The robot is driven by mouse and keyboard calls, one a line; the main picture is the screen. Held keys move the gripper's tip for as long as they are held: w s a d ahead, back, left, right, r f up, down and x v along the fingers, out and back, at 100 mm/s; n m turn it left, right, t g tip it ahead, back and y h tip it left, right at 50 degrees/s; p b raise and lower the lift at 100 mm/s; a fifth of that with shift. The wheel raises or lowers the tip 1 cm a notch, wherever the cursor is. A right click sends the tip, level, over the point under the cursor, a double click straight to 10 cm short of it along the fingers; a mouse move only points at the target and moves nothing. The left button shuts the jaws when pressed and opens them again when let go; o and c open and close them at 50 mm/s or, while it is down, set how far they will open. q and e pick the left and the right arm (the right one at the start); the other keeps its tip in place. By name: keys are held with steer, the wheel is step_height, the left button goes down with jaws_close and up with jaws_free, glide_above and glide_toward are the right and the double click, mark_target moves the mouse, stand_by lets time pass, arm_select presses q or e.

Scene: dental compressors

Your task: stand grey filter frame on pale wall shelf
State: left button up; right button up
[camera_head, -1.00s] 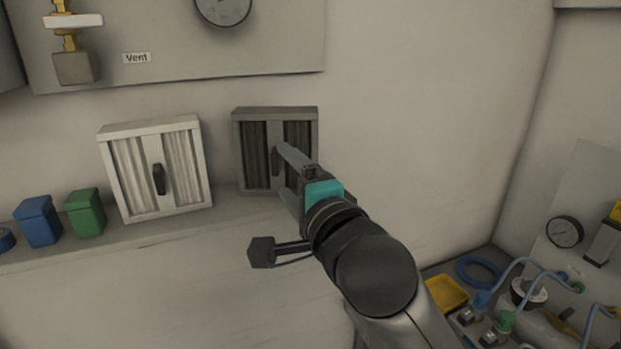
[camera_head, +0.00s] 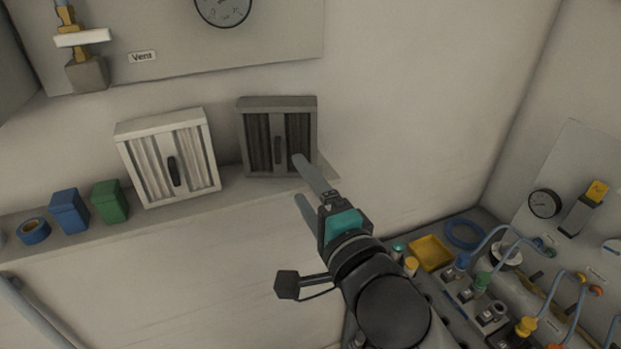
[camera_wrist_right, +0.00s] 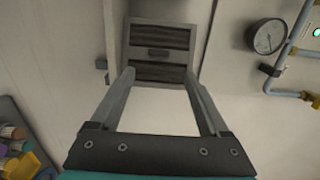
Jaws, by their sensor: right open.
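The grey filter frame (camera_head: 262,140) stands upright on the pale wall shelf (camera_head: 232,196), near its right end and close to the wall. It has dark pleats and a dark handle in the middle. It also shows in the right wrist view (camera_wrist_right: 158,70), ahead of the fingers. My right gripper (camera_head: 304,180) is open and empty, just in front of the frame's lower right side. In the wrist view a gap shows between the fingertips (camera_wrist_right: 158,78) and neither grips the frame. My left gripper is not in view.
A white filter frame (camera_head: 193,180) stands left of the grey one. Farther left are a green box (camera_head: 110,202), a blue box (camera_head: 69,211) and blue tape (camera_head: 33,231). A yellow tray (camera_head: 431,252) and hoses lie on the bench at lower right.

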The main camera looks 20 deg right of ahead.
steer(key=shift+s+d+p, duration=0.1)
steer(key=shift+s+p, duration=0.4)
steer(key=shift+s, duration=0.5)
steer(key=shift+f, duration=0.1)
step_height(320, 180, down, 20)
steer(key=w+n+g, duration=0.2)
steer(key=n+g, duration=0.2)
steer(key=n, duration=0.1)
steer(key=s+d+f+n+g, duration=0.1)
steer(key=s+f+n+g, duration=0.25)
steer(key=f, duration=0.65)
steer(key=s+d+f+n+g, duration=0.15)
steer(key=s+f, duration=0.25)
steer(key=f, duration=0.6)
steer(key=s+f+n+g, duration=0.2)
steer(key=s+f, duration=0.4)
steer(key=s, duration=0.4)
steer(key=s+d+f+n+g, duration=0.1)
steer(key=s+f+n+g, duration=0.2)
steer(key=s+f, duration=0.4)
steer(key=s+d+f+n+g+h, duration=0.1)
steer(key=s+f+n+g, duration=0.2)
steer(key=s, duration=0.9)
step_height(320, 180, down, 3)
steer(key=shift+s+d+f+n, duration=0.15)
steer(key=shift+s+n, duration=0.25)
steer(key=shift+n, duration=0.4)
